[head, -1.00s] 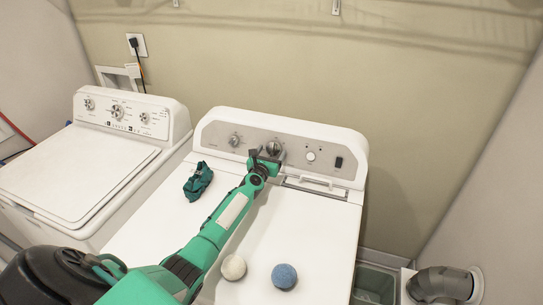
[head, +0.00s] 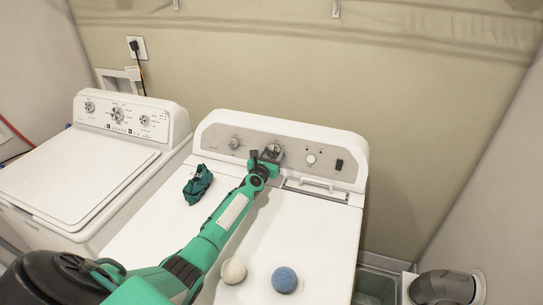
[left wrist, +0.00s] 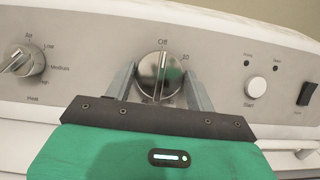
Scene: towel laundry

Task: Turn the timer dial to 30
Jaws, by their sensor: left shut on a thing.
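The timer dial (left wrist: 158,76) is a round silver knob with a raised grip bar in the middle of the dryer's control panel. It also shows in the head view (head: 274,149). Its grip bar stands close to upright, with "Off" printed just above and a number at the upper right. My left gripper (head: 268,156) is at the dial, its two fingers on either side of it and shut on it. In the left wrist view the fingers (left wrist: 160,86) flank the knob. My right gripper is not in view.
Left of the dial is a heat knob (left wrist: 22,61); right of it are a start button (left wrist: 255,87) and a black switch (left wrist: 306,93). A dark green cloth (head: 198,184), a white ball (head: 233,270) and a blue ball (head: 284,279) lie on the dryer (head: 310,235). A washer (head: 75,170) stands left.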

